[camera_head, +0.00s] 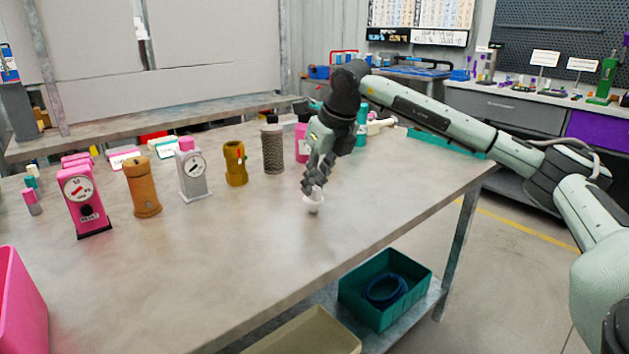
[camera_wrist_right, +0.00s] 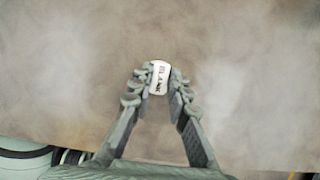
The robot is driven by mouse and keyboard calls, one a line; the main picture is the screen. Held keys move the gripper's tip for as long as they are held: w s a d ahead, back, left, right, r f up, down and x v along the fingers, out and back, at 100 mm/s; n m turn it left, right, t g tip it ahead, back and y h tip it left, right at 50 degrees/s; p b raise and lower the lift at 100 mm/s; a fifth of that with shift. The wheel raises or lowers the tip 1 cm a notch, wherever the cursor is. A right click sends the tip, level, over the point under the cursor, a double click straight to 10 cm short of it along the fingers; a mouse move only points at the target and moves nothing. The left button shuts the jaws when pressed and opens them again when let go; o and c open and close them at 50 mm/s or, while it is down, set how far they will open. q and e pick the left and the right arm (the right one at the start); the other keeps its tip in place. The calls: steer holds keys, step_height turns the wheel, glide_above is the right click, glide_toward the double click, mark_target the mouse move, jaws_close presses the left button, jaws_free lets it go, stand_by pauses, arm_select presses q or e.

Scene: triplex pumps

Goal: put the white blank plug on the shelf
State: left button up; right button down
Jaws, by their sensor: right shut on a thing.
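The white blank plug (camera_head: 313,204) is at the tips of my right gripper (camera_head: 314,190), low over the front right part of the table. In the right wrist view, the plug (camera_wrist_right: 159,77) sits between the two fingers of the gripper (camera_wrist_right: 157,88), with dark lettering on its top face. The fingers are shut on its sides. I cannot tell if the plug touches the tabletop. A long shelf (camera_head: 150,123) runs along the back of the table. My left gripper is not in view.
On the table (camera_head: 230,260) stand a pink gauge (camera_head: 84,200), an orange cylinder (camera_head: 142,187), a grey gauge (camera_head: 192,172), a brass fitting (camera_head: 235,163) and a dark mesh cylinder (camera_head: 272,149). A teal bin (camera_head: 350,290) is below.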

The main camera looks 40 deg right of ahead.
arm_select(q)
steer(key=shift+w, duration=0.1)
arm_select(e)
steer(key=shift+f, duration=0.1)
steer(key=c, duration=1.5)
jaws_free()
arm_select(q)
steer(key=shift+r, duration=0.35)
arm_select(e)
steer(key=shift+o, duration=0.2)
